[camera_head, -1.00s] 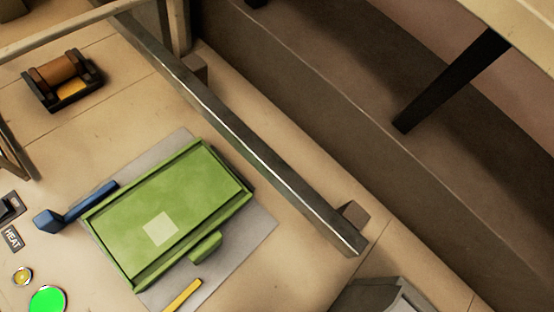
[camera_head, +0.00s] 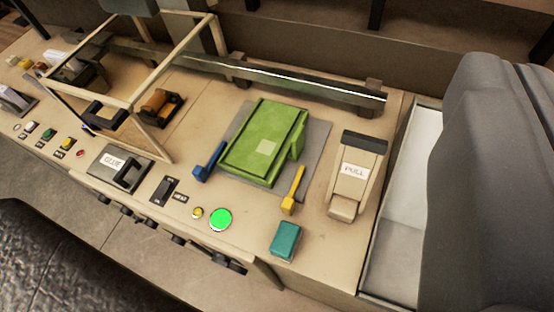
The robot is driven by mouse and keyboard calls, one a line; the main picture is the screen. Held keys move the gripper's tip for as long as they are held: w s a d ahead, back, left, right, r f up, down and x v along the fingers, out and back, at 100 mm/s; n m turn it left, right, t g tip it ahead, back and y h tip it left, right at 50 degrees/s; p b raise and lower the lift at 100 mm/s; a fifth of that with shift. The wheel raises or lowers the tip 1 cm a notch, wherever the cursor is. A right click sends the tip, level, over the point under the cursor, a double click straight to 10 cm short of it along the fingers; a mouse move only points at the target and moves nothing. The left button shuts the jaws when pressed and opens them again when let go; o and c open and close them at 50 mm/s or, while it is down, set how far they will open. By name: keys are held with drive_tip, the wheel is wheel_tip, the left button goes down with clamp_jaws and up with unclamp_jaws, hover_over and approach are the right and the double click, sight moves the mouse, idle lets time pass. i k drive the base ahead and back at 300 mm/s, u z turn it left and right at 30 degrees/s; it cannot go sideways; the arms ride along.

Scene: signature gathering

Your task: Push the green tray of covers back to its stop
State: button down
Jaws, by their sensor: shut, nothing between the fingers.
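The green tray (camera_head: 272,122) lies on a grey plate (camera_head: 318,132) on the beige bench, with a pale square on its upper face. A green grip stands on its right side. A blue handle (camera_head: 208,162) lies at its left edge and a yellow handle (camera_head: 292,192) is just right of its near end. A metal rail (camera_head: 300,82) runs behind the tray, with bare bench between them. I cannot tell which part is the tray's stop or whether the tray touches it. My gripper is not in view.
A PULL unit (camera_head: 357,172) stands to the right, with a large dark grey body (camera_head: 480,180) beyond. A teal block (camera_head: 285,241) and a lit green button (camera_head: 221,219) are in front. A GLUE unit (camera_head: 120,167) and an open frame (camera_head: 150,110) stand left.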

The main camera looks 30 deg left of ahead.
sight(272, 133)
drive_tip(key=u, duration=0.05)
drive_tip(key=k, duration=1.05)
drive_tip(key=u, duration=1.65)
drive_tip(key=i, duration=1.1)
drive_tip(key=z, duration=1.85)
drive_tip(key=i, duration=1)
drive_tip(key=u, duration=0.15)
